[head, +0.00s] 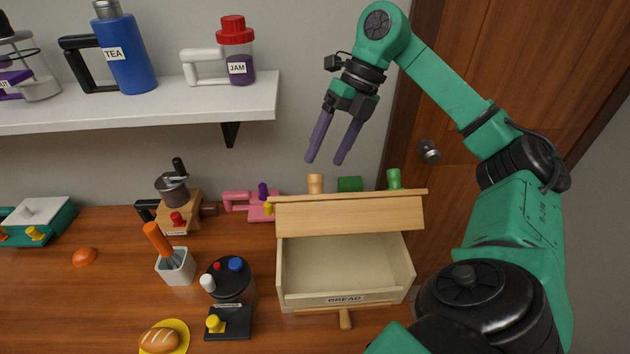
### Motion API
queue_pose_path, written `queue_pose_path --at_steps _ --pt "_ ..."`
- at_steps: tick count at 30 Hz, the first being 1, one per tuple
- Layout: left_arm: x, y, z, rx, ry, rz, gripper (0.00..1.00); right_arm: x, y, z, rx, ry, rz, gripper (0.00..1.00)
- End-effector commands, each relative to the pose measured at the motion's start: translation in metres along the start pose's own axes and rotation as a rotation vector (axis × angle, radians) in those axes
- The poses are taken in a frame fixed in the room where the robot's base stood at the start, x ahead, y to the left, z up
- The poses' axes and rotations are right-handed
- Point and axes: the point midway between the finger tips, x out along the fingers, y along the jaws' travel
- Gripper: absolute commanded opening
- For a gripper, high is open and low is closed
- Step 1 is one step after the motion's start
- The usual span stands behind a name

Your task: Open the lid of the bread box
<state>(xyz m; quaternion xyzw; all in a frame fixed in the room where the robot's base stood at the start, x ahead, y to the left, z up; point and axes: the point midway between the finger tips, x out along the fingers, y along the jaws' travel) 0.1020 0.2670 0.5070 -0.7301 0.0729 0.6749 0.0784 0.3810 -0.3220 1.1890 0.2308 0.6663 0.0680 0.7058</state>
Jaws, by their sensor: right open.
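The bread box (345,299) is a pale wooden box with a BREAD label on its front, standing at the right of the counter. Its lid (350,217) is raised at the back, and the pale interior shows from the front and looks empty. My right gripper (324,160) is open and empty, with its two purple fingers pointing down. In the picture it is above the lid and apart from it. My left gripper is not in view.
A coffee grinder (178,203), a white utensil pot (176,268) and a dark machine (229,285) stand left of the box. Bread on a yellow plate (181,327) lies in front. A shelf (200,101) overhangs the back left. A door (520,60) is at right.

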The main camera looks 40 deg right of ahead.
Motion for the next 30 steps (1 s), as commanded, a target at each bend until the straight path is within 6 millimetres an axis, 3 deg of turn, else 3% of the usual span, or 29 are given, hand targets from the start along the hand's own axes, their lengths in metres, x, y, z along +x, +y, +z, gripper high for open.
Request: queue_pose_path --at_steps 1,7,17,18,23,24,30 --pt "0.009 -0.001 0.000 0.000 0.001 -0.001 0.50 0.019 -0.003 -0.001 0.002 0.005 -0.004 0.69" --pt "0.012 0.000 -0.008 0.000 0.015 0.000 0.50 0.056 -0.001 -0.001 0.002 0.002 -0.003 0.69" --pt "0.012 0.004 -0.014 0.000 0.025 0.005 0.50 0.067 0.001 0.000 0.001 0.000 0.001 0.69" --pt "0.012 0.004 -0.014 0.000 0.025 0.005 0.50 0.067 0.000 0.000 0.001 0.000 0.001 0.65" --pt "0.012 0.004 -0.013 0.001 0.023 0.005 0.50 0.067 0.000 0.000 0.001 0.000 0.001 0.04" --pt "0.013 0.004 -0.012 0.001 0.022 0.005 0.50 0.067 0.000 0.000 0.001 0.000 0.000 0.00" --pt "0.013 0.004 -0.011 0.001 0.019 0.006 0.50 0.066 0.000 0.000 0.001 -0.001 0.000 0.00"
